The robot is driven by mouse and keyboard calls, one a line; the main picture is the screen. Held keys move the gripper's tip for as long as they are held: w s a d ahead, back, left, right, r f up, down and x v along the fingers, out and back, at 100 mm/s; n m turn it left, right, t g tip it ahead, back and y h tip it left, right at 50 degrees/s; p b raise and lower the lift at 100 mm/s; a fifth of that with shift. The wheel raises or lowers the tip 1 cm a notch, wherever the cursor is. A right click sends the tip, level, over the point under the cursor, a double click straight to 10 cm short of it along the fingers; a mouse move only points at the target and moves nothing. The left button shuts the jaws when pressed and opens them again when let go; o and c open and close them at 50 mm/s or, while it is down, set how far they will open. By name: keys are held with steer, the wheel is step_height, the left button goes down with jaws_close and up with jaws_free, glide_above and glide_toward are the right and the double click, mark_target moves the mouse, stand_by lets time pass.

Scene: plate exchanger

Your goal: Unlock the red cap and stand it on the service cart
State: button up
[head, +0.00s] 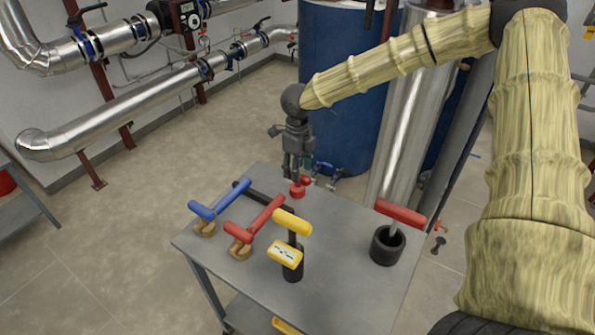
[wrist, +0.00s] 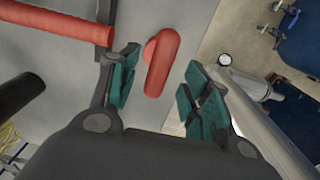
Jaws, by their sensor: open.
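The red cap (head: 298,188) is at the far edge of the grey service cart (head: 335,285) in the head view, below my gripper (head: 293,174). It looks upright and on the cart top, but its base is partly hidden. In the wrist view the red cap (wrist: 161,65) shows as a rounded red piece with a short arm, lying between the two teal finger pads. My gripper (wrist: 158,82) is open, with a visible gap between the cap and each pad.
Blue-handled (head: 222,203) and red-handled (head: 255,227) tools with brass ends lie on the cart's left. A yellow-handled tool (head: 291,222) stands mid-cart. A red T-handle (head: 400,212) stands in a black cup (head: 386,248) at right. A steel column (head: 405,140) rises behind the cart.

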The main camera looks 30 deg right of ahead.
step_height(320, 180, up, 10)
steer(key=shift+r, duration=0.15)
stand_by(0.3)
